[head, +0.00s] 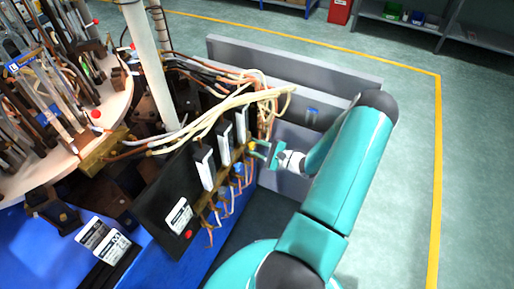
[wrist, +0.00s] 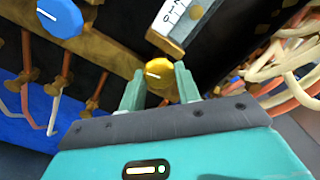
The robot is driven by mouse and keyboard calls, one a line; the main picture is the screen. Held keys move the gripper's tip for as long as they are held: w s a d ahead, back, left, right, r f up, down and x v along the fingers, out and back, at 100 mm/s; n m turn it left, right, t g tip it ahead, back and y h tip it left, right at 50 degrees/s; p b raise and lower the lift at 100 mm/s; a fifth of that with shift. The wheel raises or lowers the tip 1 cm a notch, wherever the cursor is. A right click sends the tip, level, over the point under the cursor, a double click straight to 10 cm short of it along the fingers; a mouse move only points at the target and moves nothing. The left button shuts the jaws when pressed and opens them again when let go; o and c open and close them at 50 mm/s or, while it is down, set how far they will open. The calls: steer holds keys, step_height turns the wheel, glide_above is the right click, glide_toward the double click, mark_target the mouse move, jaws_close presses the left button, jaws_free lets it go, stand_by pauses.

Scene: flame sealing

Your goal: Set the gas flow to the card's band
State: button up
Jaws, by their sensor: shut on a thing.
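A black gas panel (head: 165,196) carries three upright white flow meters (head: 225,144). The knob's white mark shows, pointing roughly sideways. The lower end of a flow meter (wrist: 180,20) shows above the knob; its reading is too small to tell. A white printed card (head: 179,215) sits low on the panel; its text cannot be read.
Two more labels (head: 113,245) lie at the lower left. Pale hoses (head: 230,102) loop over the panel's top and hang close to my gripper on the right in the wrist view (wrist: 290,75). A grey low wall (head: 300,65) stands behind. The floor at right is clear.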

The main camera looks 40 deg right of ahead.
steer(key=n, duration=1)
steer(key=shift+n, duration=0.3)
stand_by(0.4)
steer(key=o, duration=0.9)
steer(key=shift+o, duration=0.2)
steer(key=v, duration=1.4)
steer(key=shift+r, duration=0.1)
